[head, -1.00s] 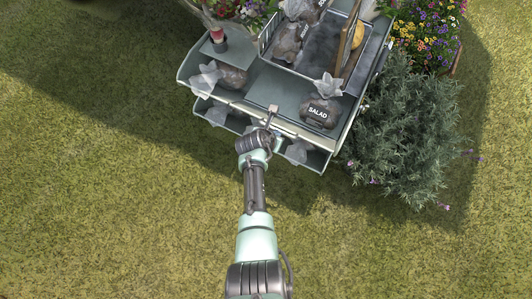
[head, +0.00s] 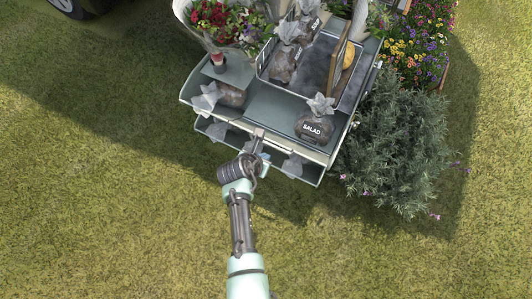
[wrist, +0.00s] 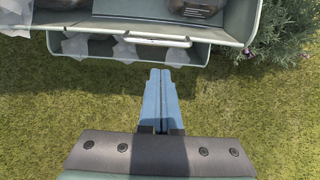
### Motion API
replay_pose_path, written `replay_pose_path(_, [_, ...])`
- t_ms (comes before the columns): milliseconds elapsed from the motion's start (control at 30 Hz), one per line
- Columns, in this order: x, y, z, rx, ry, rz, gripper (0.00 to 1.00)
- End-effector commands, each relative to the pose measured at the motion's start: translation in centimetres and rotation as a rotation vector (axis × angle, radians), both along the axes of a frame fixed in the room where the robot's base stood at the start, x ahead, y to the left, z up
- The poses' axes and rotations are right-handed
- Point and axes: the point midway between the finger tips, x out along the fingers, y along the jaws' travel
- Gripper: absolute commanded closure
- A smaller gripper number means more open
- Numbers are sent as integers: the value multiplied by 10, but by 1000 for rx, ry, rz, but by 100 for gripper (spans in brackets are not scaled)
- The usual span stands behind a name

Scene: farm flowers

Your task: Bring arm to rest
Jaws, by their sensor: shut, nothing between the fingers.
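My arm reaches up from the bottom of the head view, and my gripper (head: 258,135) is at the front edge of a grey-green stand (head: 270,113). In the wrist view my gripper's two blue fingers (wrist: 160,85) are together with nothing between them. The fingertips there show over grass, just short of the stand's lower shelf (wrist: 130,50). I cannot tell from the head view whether the gripper touches the stand.
A bag labelled SALAD (head: 314,128) sits on the stand's right front. A tray (head: 351,98) with bags stands behind it. A leafy bush (head: 395,150) stands close on the right. Open grass (head: 100,200) lies left and in front.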

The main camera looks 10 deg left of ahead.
Motion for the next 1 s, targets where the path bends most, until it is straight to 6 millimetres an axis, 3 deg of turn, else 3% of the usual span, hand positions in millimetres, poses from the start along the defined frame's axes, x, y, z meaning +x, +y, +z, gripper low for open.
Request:
replay_pose_path(233, [1, 1, 9, 8, -8, -9, 100])
replay_pose_path(367, [28, 5, 40, 102, -101, -98, 100])
replay_pose_path(467, [65, 9, 93, 260, -241, -230, 100])
replay_pose_path(600, [114, 11, 190, 560, -457, -431, 100])
replay_pose_path(700, [136, 8, 264, 797, -595, -549, 100])
replay_pose_path(867, [151, 0, 386, 1213, -775, -683, 100])
replay_pose_path(1000, [140, -12, 493, 1609, -880, -736, 100])
